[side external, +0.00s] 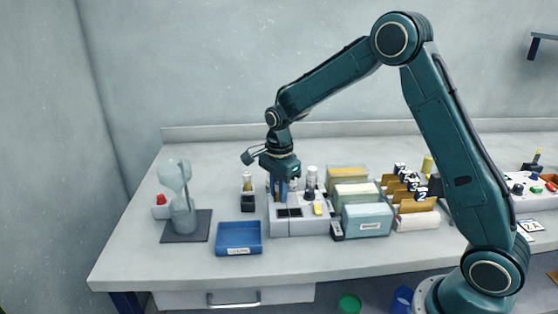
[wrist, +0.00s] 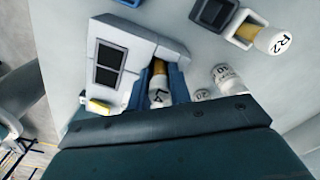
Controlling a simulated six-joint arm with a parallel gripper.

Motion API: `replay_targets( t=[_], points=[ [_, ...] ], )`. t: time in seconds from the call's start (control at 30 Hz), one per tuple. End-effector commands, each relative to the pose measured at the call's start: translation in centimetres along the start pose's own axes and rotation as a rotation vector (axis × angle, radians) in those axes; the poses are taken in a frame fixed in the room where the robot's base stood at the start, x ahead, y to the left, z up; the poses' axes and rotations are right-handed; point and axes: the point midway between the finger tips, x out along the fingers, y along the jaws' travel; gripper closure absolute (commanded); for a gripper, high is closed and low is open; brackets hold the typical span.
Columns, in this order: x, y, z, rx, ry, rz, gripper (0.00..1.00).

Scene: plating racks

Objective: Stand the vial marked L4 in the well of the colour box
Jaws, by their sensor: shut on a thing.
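My gripper (side external: 282,198) points down over the back left of the pale grey colour box (side external: 300,227). In the wrist view its blue fingers (wrist: 164,84) are shut on the L4 vial (wrist: 158,84), which has a yellowish body and a white cap with partly readable black marking. The vial's lower end is right at the colour box (wrist: 142,45), which has a dark two-pane window. The fingers and cap hide the well, so I cannot tell whether the vial is inside it or just above. In the side view the fingers largely hide the vial.
A vial marked R2 (wrist: 274,40) is in a dark holder (wrist: 240,25) left of the box in the side view. White-topped pieces (wrist: 226,75) stand close beside my gripper. A blue tray (side external: 239,250) lies in front left. Storage boxes (side external: 367,220) crowd the right.

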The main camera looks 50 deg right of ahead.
Motion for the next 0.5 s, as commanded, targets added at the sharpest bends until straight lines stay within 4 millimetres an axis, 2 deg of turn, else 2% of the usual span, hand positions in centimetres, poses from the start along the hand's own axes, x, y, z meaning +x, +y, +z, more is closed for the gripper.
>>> replay_targets(
  t=[0.03, 0.17, 0.2, 0.3, 0.5],
  points=[
    [1.31, 0.33, -0.02, 0.0, 0.001, 0.016, 1.0],
    [1.31, 0.33, -0.02, 0.0, 0.001, 0.016, 1.0],
    [1.31, 0.33, -0.02, 0.0, 0.001, 0.016, 0.76],
    [1.31, 0.33, -0.01, 0.0, 0.001, 0.016, 0.56],
    [1.3, 0.42, 0.02, -0.001, 0.001, 0.021, 0.55]
  ],
)
